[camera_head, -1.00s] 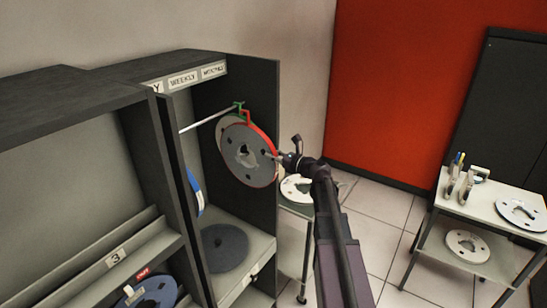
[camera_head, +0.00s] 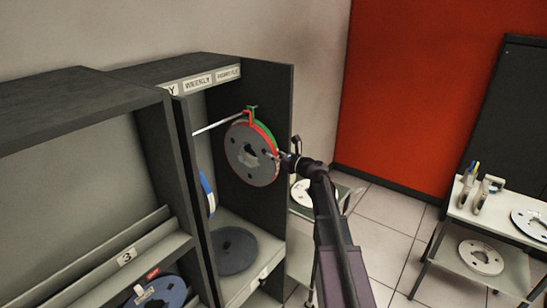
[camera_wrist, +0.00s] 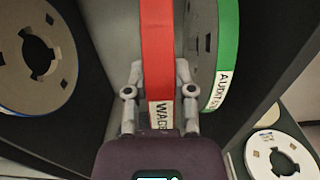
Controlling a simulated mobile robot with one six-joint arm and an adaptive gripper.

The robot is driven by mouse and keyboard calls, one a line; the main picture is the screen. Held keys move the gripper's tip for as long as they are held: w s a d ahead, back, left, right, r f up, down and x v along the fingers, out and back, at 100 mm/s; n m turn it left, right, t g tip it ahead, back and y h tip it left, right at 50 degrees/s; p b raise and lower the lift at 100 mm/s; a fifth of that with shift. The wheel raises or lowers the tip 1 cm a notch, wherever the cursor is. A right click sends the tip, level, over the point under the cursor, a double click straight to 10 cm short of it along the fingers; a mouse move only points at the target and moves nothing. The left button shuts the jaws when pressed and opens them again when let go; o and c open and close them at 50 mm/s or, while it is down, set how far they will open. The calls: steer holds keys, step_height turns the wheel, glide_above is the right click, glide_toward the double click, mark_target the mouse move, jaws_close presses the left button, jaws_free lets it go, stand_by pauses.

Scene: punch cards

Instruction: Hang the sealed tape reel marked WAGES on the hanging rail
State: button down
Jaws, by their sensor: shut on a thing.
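The WAGES reel (camera_head: 250,157) is a grey disc with a red edge band and a red hook on top. Its band (camera_wrist: 157,45) in the wrist view carries a partly hidden label reading "WAG". My gripper (camera_wrist: 158,85) is shut on this red band; in the head view my gripper (camera_head: 287,161) is at the reel's right edge. The reel is upright at the front end of the pale hanging rail (camera_head: 216,124). Its hook is close to the rail end, but I cannot tell whether it bears on the rail.
A green-banded AUDIT reel (camera_wrist: 227,45) is close beside the red one, mostly hidden behind it. A blue-banded reel (camera_head: 207,192) is at the bay's left. The dark side panel (camera_head: 280,95) is close on the right. A dark disc (camera_head: 234,250) lies on the bay floor.

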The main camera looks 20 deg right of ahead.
mark_target(261, 153)
steer(key=shift+x, duration=2.65)
steer(key=shift+w+f, duration=0.1)
steer(key=shift+f, duration=0.05)
steer(key=shift+f+b, duration=0.5)
steer(key=shift+b, duration=0.1)
steer(key=shift+c, duration=1.9)
jaws_free()
